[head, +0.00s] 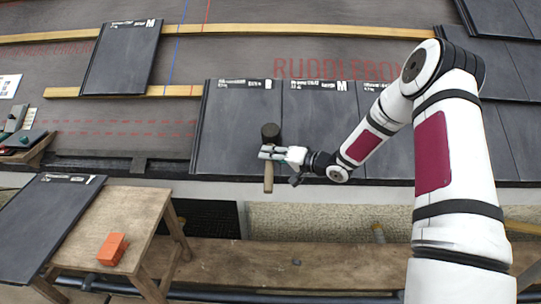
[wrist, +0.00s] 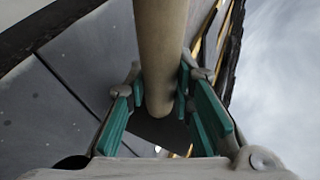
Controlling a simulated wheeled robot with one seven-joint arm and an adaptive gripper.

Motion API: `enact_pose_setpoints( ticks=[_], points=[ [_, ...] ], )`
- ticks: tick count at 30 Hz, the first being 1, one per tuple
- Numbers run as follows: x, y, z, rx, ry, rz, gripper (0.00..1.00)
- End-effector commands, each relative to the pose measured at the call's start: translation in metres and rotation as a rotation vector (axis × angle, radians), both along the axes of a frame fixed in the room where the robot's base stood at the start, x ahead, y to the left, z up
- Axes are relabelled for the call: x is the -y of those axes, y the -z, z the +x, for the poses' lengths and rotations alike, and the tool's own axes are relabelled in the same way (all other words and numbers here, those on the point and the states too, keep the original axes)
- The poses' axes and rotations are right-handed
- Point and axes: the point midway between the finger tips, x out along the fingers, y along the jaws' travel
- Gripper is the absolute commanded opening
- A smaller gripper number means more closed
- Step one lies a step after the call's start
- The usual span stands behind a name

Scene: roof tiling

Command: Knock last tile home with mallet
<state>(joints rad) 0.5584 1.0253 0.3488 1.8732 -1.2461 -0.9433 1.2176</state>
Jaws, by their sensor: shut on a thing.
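My gripper (head: 272,154) is shut on the wooden handle (head: 268,180) of the mallet. The mallet's black head (head: 270,132) points up the roof, in front of the leftmost tile of the lower row. I cannot tell whether the head touches that tile (head: 235,110). More dark tiles (head: 320,130) lie side by side to its right. In the wrist view the pale round handle (wrist: 160,50) stands between the teal finger pads; the mallet head is not recognisable there. Another dark tile (head: 122,57) lies apart, higher up at the left, across the battens.
A wooden table (head: 125,215) at the lower left bears a dark tile (head: 45,220) overhanging its edge and an orange block (head: 112,248). Tools lie on a small stand (head: 22,140) at the far left. Wooden battens (head: 125,91) cross the roof. A plank walkway (head: 300,265) runs below the eave.

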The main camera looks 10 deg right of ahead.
Motion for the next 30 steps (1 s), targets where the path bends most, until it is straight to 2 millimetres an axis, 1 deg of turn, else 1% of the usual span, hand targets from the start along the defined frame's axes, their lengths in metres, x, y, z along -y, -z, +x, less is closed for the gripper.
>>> enact_pose_setpoints(
  ticks=[1,24,30],
  points=[
    [-0.001,-0.009,-0.002,0.004,0.0,0.001,0.0],
    [-0.011,-0.064,-0.033,0.004,-0.002,0.002,0.0],
    [-0.013,-0.07,-0.038,0.004,-0.002,0.002,0.0]
  ],
)
